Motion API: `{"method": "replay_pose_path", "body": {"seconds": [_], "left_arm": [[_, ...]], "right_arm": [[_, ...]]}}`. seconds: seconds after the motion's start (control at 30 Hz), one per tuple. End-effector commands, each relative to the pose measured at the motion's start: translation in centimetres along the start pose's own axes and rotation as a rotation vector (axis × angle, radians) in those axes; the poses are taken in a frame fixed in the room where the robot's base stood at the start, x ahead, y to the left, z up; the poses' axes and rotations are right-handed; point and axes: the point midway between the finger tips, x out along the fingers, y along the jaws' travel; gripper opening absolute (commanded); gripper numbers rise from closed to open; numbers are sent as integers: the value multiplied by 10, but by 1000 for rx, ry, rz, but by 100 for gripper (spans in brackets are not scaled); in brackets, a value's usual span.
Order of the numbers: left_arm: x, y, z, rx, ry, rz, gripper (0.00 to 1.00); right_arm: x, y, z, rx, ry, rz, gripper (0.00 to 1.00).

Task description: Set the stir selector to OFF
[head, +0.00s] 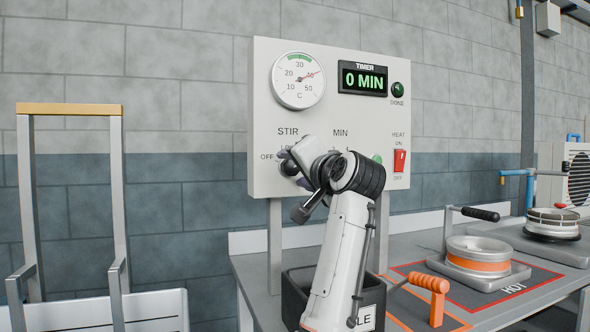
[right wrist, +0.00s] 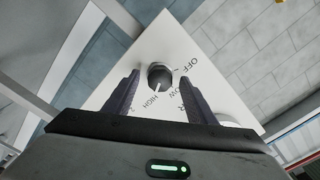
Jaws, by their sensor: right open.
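The stir selector is a dark round knob (right wrist: 159,75) on the white control panel (head: 330,55), with OFF, LOW and HIGH printed around it. In the right wrist view its pale mark appears to point toward HIGH. In the head view my right gripper (head: 287,164) is at the panel under the STIR label and hides most of the knob. In the right wrist view my right gripper (right wrist: 158,78) is open, with the knob between its two fingers in the picture. I cannot tell whether the fingertips reach around it. My left gripper is not in view.
The panel also carries a dial gauge (head: 298,81), a timer display (head: 363,80) reading 0 MIN, a green DONE lamp (head: 397,90) and a red HEAT switch (head: 399,160). A dark bin (head: 294,295) stands below, behind my arm. An orange-handled lever (head: 428,284) is at right.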

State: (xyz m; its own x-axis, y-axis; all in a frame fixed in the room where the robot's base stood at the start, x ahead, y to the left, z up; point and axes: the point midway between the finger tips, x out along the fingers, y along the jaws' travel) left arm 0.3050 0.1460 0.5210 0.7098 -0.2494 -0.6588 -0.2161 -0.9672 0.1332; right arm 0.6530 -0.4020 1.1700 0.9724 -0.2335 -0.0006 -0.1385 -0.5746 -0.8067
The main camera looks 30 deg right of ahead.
Motion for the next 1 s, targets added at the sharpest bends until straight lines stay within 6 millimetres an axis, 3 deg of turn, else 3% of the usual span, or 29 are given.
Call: {"method": "replay_pose_path", "body": {"seconds": [0.3,0.53,1.0], "left_arm": [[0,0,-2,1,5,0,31],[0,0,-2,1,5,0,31],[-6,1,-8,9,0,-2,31]], "right_arm": [[3,0,0,0,1,-1,49],[2,0,0,0,1,-1,10],[3,-1,-1,-115,0,2,10]]}}
